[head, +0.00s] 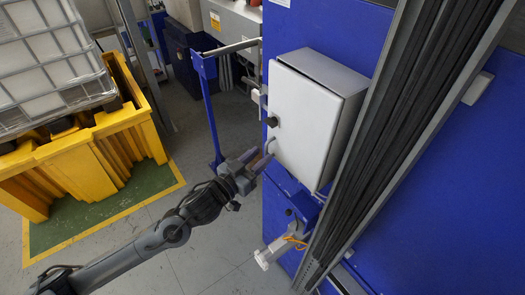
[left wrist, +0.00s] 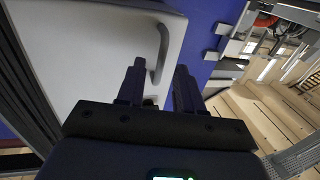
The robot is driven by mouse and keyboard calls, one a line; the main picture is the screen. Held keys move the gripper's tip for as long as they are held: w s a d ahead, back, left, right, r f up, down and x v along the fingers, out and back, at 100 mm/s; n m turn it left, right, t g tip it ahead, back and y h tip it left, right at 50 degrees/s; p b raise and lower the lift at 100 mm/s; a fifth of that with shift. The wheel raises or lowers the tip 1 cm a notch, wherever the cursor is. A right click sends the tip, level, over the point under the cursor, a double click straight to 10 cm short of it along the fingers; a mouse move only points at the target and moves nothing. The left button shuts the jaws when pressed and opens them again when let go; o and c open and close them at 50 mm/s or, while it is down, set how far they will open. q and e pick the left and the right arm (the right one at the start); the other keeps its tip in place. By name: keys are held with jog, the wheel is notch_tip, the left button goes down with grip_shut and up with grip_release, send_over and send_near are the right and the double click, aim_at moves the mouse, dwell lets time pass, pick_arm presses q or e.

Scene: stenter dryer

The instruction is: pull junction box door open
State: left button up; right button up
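The junction box (head: 350,80) is a pale grey cabinet on a blue machine wall in the head view. My left gripper (head: 265,157) is at the handle's lower end. In the left wrist view, the left gripper (left wrist: 158,72) has its two dark fingers apart, and the handle (left wrist: 163,48) shows between them in the picture. I cannot tell whether a finger touches it. My right gripper is not in view.
A blue post (head: 209,110) with a horizontal bar stands left of the box. A silver fitting (head: 270,252) with an orange cable sticks out below it. A yellow bin (head: 85,155) carries a caged white tank at the left. Grey floor is clear between them.

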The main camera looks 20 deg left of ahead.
pick_arm(q)
jog(key=shift+x, duration=1.1)
jog(key=shift+c, duration=0.2)
grip_shut()
dwell(0.5)
